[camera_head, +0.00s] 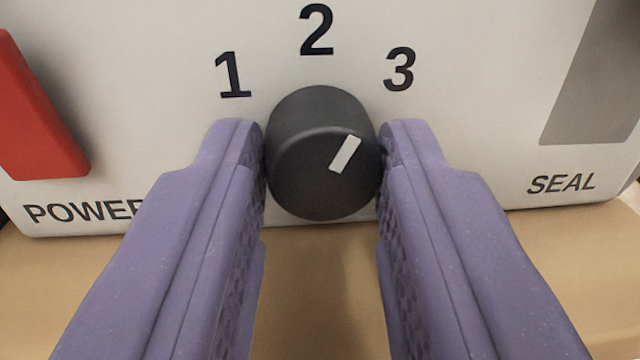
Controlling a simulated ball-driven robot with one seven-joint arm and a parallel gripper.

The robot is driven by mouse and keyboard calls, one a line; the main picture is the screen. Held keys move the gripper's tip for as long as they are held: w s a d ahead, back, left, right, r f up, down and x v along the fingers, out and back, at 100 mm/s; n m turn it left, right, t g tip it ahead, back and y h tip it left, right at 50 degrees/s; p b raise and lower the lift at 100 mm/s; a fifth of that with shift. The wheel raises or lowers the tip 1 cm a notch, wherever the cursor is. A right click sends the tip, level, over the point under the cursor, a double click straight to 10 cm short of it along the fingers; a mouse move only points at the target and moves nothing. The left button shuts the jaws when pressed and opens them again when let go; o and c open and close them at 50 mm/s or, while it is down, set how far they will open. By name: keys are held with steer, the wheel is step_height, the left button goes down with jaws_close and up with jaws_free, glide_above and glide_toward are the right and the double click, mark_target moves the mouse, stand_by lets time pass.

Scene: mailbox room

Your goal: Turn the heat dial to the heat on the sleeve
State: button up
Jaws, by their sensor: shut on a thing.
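The heat dial (310,180) is a round black knob with a white pointer mark, on the front of a pale machine panel (500,100). The numbers 1, 2 and 3 are printed in an arc above it. The white mark slants up and to the right, toward the 3. My gripper (322,165) has two purple fingers, one on each side of the dial, shut on it. The sleeve with its heat marking is not in view.
A red switch (38,115) sits at the left above the printed word POWER. A grey patch (605,80) is at the right above the word SEAL. A tan surface (320,300) lies below the panel and looks clear.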

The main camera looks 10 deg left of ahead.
steer(key=n+b, duration=0.3)
steer(key=shift+f, duration=0.3)
steer(key=shift+d+r+n+b, duration=0.1)
steer(key=shift+n+b, duration=1)
steer(key=shift+b, duration=0.1)
steer(key=shift+r+n+y, duration=0.1)
steer(key=shift+n+y, duration=0.2)
steer(key=o, duration=1.1)
steer(key=shift+c, duration=0.2)
steer(key=p+v, duration=0.1)
steer(key=v, duration=0.6)
steer(key=shift+s, duration=0.4)
steer(key=shift+d, duration=0.1)
